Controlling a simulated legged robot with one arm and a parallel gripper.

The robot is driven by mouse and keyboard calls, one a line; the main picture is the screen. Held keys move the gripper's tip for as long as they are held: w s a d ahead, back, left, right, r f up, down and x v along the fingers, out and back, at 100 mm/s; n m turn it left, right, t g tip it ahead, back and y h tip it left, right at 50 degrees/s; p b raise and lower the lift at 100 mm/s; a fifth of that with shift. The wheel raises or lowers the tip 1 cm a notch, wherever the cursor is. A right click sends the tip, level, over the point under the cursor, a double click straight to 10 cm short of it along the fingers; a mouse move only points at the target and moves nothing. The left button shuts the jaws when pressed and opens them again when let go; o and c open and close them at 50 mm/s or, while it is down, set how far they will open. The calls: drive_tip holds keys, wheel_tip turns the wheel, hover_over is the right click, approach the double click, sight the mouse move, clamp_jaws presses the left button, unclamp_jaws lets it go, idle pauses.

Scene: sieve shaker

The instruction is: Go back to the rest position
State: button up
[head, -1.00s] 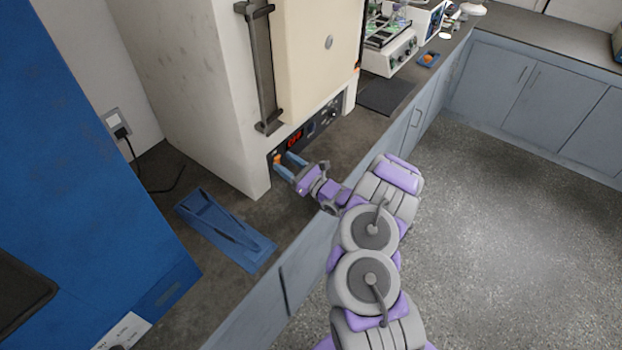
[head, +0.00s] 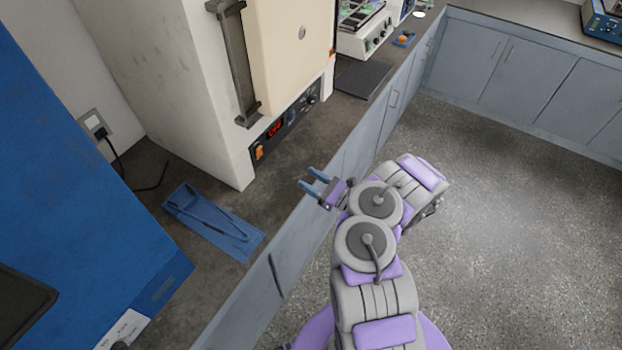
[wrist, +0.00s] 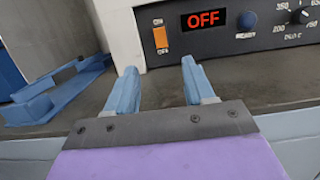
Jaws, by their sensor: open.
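My gripper (head: 309,182) is open and empty, with two blue fingers spread apart. In the head view it is over the front edge of the counter, apart from the oven. In the wrist view my gripper (wrist: 158,80) points at the oven's control panel (wrist: 240,32). The display (wrist: 207,19) on it reads OFF in red. An orange switch (wrist: 160,37) and a blue button (wrist: 247,20) show beside the display, and nothing touches them.
The cream oven (head: 200,100) stands on the dark counter (head: 300,140). A blue tray-like holder (head: 212,222) lies left of my gripper. A large blue cabinet (head: 70,180) fills the left side. Grey cupboards (head: 500,75) stand at the back. The speckled floor (head: 520,200) on the right is clear.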

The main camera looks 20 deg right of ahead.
idle(0.4)
drive_tip(key=s+a+r+n+g+y, duration=0.1)
drive_tip(key=a+r+n+g+y, duration=0.75)
drive_tip(key=a+r, duration=0.7)
drive_tip(key=s+a+r+n+g+h, duration=0.3)
drive_tip(key=s+a+r+n+g, duration=0.85)
drive_tip(key=s, duration=0.25)
drive_tip(key=s+d+n+g+h, duration=0.25)
drive_tip(key=s+n+h, duration=0.55)
drive_tip(key=s, duration=0.7)
drive_tip(key=s+d+t+h, duration=0.2)
drive_tip(key=s+d+h, duration=0.2)
drive_tip(key=d, duration=0.3)
drive_tip(key=s+d+t+h, duration=0.2)
drive_tip(key=s+d+h, duration=0.2)
drive_tip(key=d, duration=0.3)
drive_tip(key=shift+s+r+n+h, duration=0.25)
drive_tip(key=shift+n+h, duration=0.15)
drive_tip(key=shift+h, duration=0.25)
